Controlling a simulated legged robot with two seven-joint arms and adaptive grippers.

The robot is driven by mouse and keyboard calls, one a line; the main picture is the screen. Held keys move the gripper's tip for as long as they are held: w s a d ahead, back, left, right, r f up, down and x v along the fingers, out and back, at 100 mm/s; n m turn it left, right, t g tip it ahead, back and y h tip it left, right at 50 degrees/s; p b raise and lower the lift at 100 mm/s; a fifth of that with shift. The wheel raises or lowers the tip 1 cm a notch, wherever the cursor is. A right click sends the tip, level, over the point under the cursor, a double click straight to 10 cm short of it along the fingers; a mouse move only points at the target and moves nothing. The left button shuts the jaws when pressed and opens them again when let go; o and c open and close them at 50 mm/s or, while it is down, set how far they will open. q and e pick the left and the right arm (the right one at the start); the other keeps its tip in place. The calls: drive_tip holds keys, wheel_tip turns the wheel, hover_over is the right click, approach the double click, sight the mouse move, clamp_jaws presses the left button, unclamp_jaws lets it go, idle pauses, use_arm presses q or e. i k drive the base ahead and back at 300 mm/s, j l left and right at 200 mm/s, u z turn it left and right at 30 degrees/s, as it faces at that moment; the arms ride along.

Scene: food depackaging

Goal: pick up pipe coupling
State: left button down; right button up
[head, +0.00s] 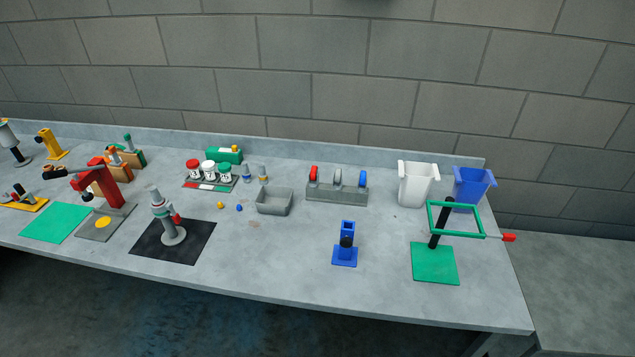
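I cannot tell for certain which thing is the pipe coupling. A grey, upright pipe-like fixture (170,222) with a red part on its side stands on a black mat (188,253) at the left front. A blue stand (345,257) at the middle front holds a small dark round piece (347,241), too small to make out. Two small grey fittings (247,174) with coloured tops stand behind the grey tray. Neither of my grippers is in view.
White bin (417,186), blue bin (474,185) and a green frame stand (434,262) are at the right. A red press (106,187) is left. The front middle is mostly clear.

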sight(173, 235)
drive_tip(key=u, duration=1.3)
